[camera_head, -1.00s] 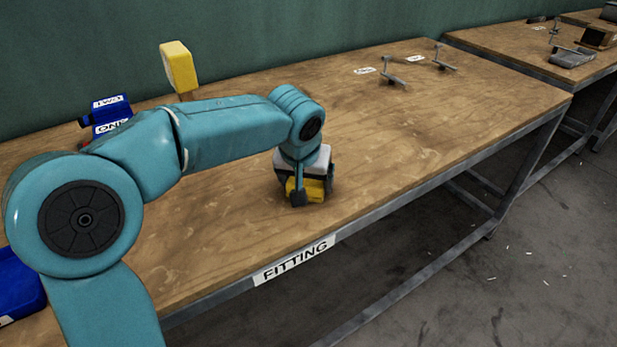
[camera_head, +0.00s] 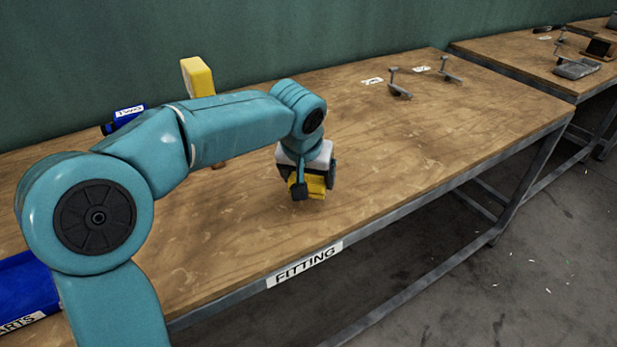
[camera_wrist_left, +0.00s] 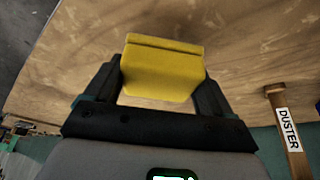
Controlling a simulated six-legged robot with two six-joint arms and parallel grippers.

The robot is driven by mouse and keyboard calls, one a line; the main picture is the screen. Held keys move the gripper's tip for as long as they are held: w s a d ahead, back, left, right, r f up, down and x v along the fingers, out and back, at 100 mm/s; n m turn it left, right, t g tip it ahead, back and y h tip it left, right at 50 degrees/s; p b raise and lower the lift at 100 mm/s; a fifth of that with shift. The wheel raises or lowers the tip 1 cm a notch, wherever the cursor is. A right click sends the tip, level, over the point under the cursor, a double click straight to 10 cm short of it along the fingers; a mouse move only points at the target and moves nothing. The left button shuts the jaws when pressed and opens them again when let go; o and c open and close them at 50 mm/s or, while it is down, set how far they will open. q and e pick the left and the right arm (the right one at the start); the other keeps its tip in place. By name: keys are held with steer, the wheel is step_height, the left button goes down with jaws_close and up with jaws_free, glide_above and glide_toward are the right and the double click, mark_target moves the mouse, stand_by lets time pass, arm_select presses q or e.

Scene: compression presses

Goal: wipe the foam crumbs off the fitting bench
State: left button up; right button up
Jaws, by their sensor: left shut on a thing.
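The fitting bench (camera_head: 400,165) is a long wooden table with a metal frame and a "FITTING" label (camera_head: 305,265) on its front edge. My left gripper (camera_head: 312,188) is shut on a yellow block (camera_head: 316,186), low over the bench's middle. The block also shows between the fingers in the left wrist view (camera_wrist_left: 162,72); I cannot tell whether it touches the wood. Pale flecks mark the bench top, but I cannot tell crumbs from grain. A wooden piece labelled "DUSTER" (camera_wrist_left: 288,125) stands to the right in the wrist view. My right gripper is out of view.
A yellow block on a wooden post (camera_head: 198,77) stands behind my arm. A blue holder labelled "TWO" (camera_head: 128,117) and a blue parts bin (camera_head: 25,290) are at left. Metal fixtures (camera_head: 398,84) stand at the far end. White bits lie on the floor.

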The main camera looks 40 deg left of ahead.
arm_select(q)
steer(key=shift+d+r+p, duration=0.1)
steer(key=shift+r+p, duration=1.15)
steer(key=shift+r, duration=0.55)
